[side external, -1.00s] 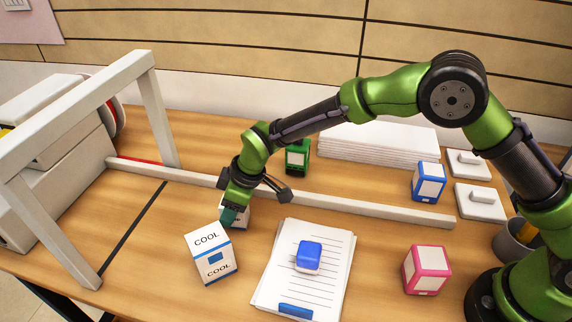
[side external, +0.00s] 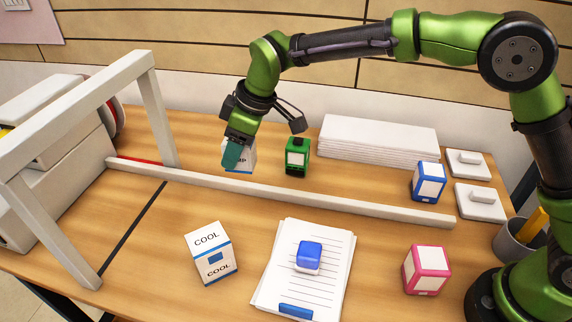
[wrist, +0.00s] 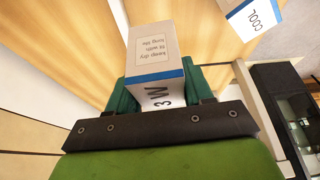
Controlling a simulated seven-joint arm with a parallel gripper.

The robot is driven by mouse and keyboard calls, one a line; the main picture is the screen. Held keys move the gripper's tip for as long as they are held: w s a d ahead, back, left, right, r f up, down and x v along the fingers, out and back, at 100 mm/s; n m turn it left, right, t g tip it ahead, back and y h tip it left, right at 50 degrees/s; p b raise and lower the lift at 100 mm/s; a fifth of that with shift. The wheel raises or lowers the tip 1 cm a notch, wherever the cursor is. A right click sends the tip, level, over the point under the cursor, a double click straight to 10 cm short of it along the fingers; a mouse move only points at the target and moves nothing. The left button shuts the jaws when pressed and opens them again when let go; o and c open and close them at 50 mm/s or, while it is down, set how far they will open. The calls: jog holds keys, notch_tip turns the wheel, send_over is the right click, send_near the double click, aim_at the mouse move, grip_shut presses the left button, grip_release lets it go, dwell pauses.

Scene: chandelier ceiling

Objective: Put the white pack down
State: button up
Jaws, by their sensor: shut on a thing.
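The white pack (side external: 244,157) has a blue stripe and dark print. My gripper (side external: 236,150) is shut on it, with a teal finger covering part of the pack in the side view. The pack appears at or beyond the white rail, left of the green box; its exact height above the table is hard to tell. In the wrist view the pack (wrist: 157,52) sits between the teal fingers of my gripper (wrist: 157,85), its small printed label facing the camera.
A white COOL box (side external: 211,253) stands in front of the long white rail (side external: 330,203). A green box (side external: 297,157) is close to my gripper's right. Papers (side external: 275,275) with a blue block, a pink box (side external: 427,269) and a blue box (side external: 429,182) lie farther right. A white frame (side external: 65,235) stands left.

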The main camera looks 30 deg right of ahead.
jog(key=s+d+m, duration=0.1)
jog(key=s+d, duration=0.3)
jog(key=d, duration=1.2)
jog(key=s+d, duration=0.3)
jog(key=d, duration=1.3)
jog(key=f, duration=1.4)
jog(key=shift+s+f, duration=0.4)
jog(key=o, duration=0.6)
jog(key=shift+f, duration=0.15)
jog(key=o, duration=0.4)
jog(key=shift+o, duration=0.2)
